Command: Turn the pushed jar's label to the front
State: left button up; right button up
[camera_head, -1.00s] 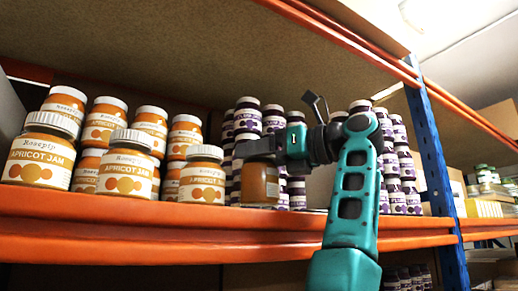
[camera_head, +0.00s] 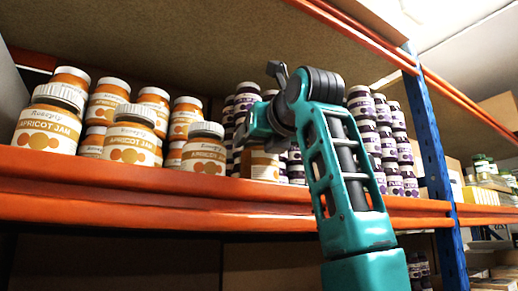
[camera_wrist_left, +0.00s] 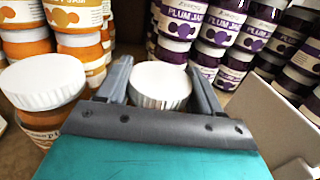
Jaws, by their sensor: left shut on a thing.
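My left gripper (camera_head: 262,126) reaches over the shelf and is shut on the pushed apricot jam jar (camera_head: 262,168) at the right end of the apricot group. In the head view the gripper hides the jar's upper part. Part of a pale label shows low on its orange side; I cannot tell whether the label faces fully front. In the left wrist view the jar's white lid (camera_wrist_left: 161,84) sits between the two grey fingers (camera_wrist_left: 160,72), and its label is hidden. The neighbouring apricot jar (camera_head: 204,152) stands to its left, its label facing front. My right gripper is out of view.
Stacked plum jam jars (camera_head: 362,120) stand behind and right of the held jar, close to my arm. More apricot jars (camera_head: 48,125) fill the left. The orange shelf edge (camera_head: 130,200) runs in front; a blue upright (camera_head: 432,150) stands right.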

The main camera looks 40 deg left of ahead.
pick_arm(q)
jog(key=shift+r+m+t+h, duration=0.1)
jog(key=shift+m+t+h, duration=0.3)
jog(key=shift+t, duration=0.3)
jog(key=shift+f, duration=0.3)
jog(key=o, duration=1.7)
jog(key=shift+c, duration=0.2)
jog(key=shift+f, duration=0.1)
jog(key=b+v, duration=0.2)
jog(key=v, duration=1.1)
